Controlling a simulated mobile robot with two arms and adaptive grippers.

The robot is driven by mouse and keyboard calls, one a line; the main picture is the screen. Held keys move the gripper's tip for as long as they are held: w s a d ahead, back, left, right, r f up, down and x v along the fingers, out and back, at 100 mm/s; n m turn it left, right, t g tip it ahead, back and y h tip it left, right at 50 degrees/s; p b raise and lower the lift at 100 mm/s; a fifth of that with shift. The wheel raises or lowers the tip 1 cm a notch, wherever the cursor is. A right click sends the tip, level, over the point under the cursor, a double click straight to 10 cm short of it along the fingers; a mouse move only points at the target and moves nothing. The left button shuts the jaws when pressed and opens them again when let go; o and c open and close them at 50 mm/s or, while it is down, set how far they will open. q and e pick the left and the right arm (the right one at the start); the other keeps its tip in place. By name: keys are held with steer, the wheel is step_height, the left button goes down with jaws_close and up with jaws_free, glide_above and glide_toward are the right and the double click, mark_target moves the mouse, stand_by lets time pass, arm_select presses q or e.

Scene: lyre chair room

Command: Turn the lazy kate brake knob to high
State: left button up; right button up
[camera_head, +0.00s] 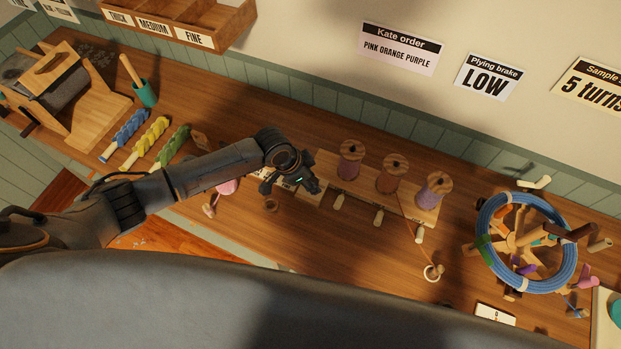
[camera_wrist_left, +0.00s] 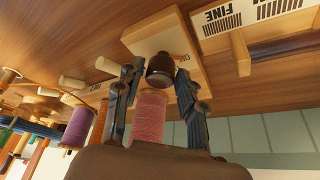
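The lazy kate (camera_head: 411,208) is a wooden board on the bench carrying pink (camera_head: 350,160), orange-brown (camera_head: 391,178) and purple (camera_head: 433,191) bobbins. In the left wrist view its pink bobbin (camera_wrist_left: 148,118) stands near the dark brown brake knob (camera_wrist_left: 160,68). The head view hides the knob. My right gripper is not in view.
A wall sign (camera_head: 487,78) reads "Plying brake LOW". A blue-wound wooden winder (camera_head: 482,220) stands at right. Blue, yellow (camera_head: 150,140) and green rolls lie left of my arm, with a drum carder (camera_head: 70,95) beyond. A ring on a cord (camera_head: 432,273) lies before the kate.

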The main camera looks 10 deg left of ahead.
arm_select(q)
jaws_close()
